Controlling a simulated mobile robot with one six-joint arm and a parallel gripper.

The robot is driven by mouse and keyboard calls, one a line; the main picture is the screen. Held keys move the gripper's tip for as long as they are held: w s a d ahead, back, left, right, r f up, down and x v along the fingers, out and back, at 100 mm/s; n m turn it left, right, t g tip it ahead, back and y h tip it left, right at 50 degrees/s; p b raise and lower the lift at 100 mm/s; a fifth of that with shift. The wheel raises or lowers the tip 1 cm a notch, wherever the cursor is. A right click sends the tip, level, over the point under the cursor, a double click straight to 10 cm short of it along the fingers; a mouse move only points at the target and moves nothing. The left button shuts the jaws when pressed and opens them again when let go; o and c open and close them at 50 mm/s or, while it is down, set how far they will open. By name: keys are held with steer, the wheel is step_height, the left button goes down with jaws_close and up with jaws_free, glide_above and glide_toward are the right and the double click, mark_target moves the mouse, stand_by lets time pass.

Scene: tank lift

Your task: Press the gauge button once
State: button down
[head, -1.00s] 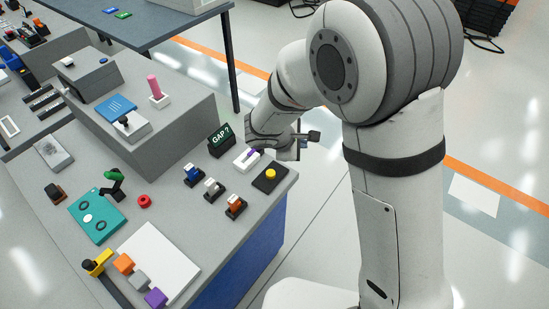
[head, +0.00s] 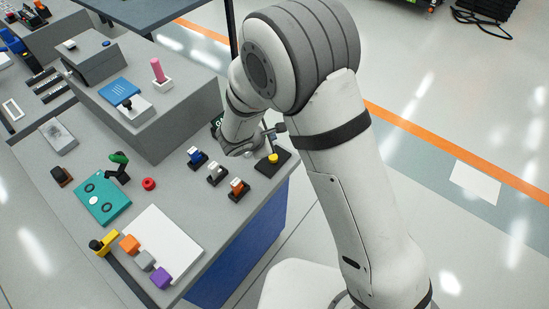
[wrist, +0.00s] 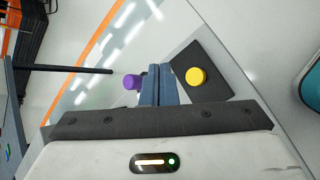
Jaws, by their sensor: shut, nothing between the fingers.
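A round yellow button (head: 273,158) sits on a flat black plate (head: 285,163) at the table's right corner in the head view. In the wrist view the yellow button (wrist: 196,76) is just right of my gripper (wrist: 160,72), and its black plate (wrist: 226,68) lies under it. My gripper's two grey-blue fingers are shut together, with nothing between them. They look close beside the button; whether they touch it or the plate I cannot tell. A purple piece (wrist: 131,82) shows left of the fingers. The display sign (head: 215,124) is mostly hidden behind my arm.
A grey raised block (head: 175,125) stands behind. Open floor is to the right.

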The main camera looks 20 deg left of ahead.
steer(key=b, duration=0.4)
glide_above(271, 159)
step_height(271, 159, down, 6)
steer(key=shift+s+f, duration=0.1)
steer(key=shift+f, duration=0.15)
steer(key=shift+f+b, duration=0.45)
steer(key=shift+f, duration=0.1)
steer(key=shift+f, duration=0.1)
stand_by(1.1)
steer(key=shift+f+b, duration=0.3)
steer(key=shift+b, duration=0.45)
steer(key=shift+f+b, duration=0.4)
steer(key=shift+b, duration=0.15)
stand_by(0.4)
steer(key=shift+r, duration=0.15)
steer(key=shift+r+p, duration=0.3)
steer(key=shift+r, duration=0.45)
